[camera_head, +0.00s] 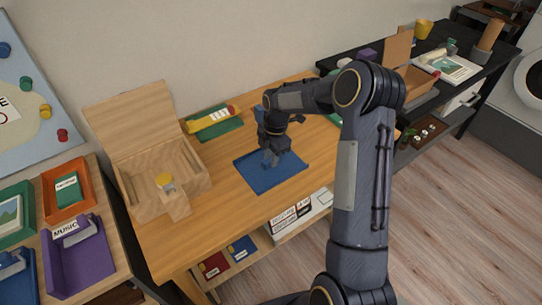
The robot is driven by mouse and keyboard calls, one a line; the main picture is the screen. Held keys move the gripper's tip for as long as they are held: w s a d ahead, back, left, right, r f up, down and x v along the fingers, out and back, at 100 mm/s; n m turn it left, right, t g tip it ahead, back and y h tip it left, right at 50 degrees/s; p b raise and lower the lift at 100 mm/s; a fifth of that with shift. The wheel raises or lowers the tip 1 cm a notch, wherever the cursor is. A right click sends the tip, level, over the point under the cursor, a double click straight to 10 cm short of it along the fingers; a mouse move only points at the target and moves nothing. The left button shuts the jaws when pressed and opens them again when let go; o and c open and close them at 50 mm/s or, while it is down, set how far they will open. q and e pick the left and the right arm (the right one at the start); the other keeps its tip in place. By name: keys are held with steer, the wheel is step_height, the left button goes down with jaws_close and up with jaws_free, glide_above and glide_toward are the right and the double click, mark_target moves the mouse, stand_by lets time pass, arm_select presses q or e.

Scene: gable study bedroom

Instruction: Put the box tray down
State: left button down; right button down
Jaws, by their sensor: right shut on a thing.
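My left gripper is not in view.
A green item (214,123) with a yellow tube lies behind. Orange (49,203) and purple (103,262) trays are at left. A black table (365,50) stands at right. Bare tabletop shows front left.

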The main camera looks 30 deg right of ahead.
steer(key=shift+f, duration=0.15)
steer(key=c, duration=1.3)
jaws_free()
steer(key=shift+o, duration=0.2)
